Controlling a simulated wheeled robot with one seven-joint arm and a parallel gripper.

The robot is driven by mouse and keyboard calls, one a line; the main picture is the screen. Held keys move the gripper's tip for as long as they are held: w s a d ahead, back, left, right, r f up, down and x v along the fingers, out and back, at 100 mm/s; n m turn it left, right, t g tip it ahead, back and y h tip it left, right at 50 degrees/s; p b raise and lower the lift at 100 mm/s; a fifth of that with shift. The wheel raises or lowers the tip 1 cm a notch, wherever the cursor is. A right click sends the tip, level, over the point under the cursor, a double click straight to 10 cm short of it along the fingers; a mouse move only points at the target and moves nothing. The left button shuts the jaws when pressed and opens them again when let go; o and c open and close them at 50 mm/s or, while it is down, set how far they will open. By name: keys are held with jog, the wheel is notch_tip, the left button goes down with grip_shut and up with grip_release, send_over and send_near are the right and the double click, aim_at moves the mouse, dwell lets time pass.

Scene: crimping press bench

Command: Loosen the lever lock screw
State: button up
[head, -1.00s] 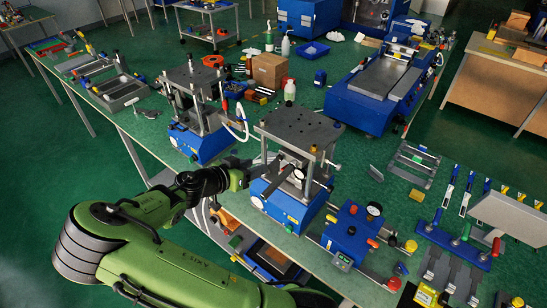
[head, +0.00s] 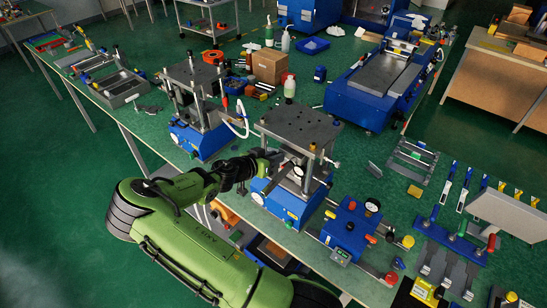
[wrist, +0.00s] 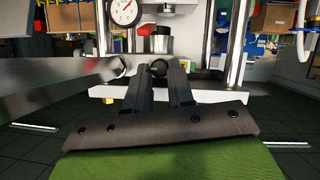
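The crimping press (head: 299,127) with a grey top plate and blue base stands on the bench right of my gripper (head: 275,158) in the head view. In the wrist view my gripper (wrist: 161,66) points at the press front with its two dark fingers apart. A dark round knob (wrist: 159,68), perhaps the lock screw, shows between the fingertips; I cannot tell whether they touch it. A grey lever bar (wrist: 60,82) runs in from the left and ends just left of the fingers. A bolt head (wrist: 119,67) sits near its end.
A dial gauge (wrist: 123,11) is above the lever end, and a bright press column (wrist: 236,45) stands to the right. A second press (head: 198,105) stands to the left, and a blue control box (head: 350,229) with coloured knobs to the right.

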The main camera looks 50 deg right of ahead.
grip_shut()
jog(key=shift+w+f+n+g+h+b, duration=0.1)
jog(key=shift+f+n+g+h+b, duration=0.75)
jog(key=shift+n, duration=3.7)
jog(key=shift+s+r+n+t+h+b, duration=0.15)
jog(key=shift+n+h+b, duration=1.45)
jog(key=shift+n, duration=3)
jog(key=shift+w+f+n+g+h+b, duration=0.45)
jog(key=shift+n+h, duration=1.3)
jog(key=shift+n, duration=2.8)
jog(key=shift+s+f+t, duration=0.1)
jog(key=shift+s+t, duration=0.2)
jog(key=shift+t, duration=0.05)
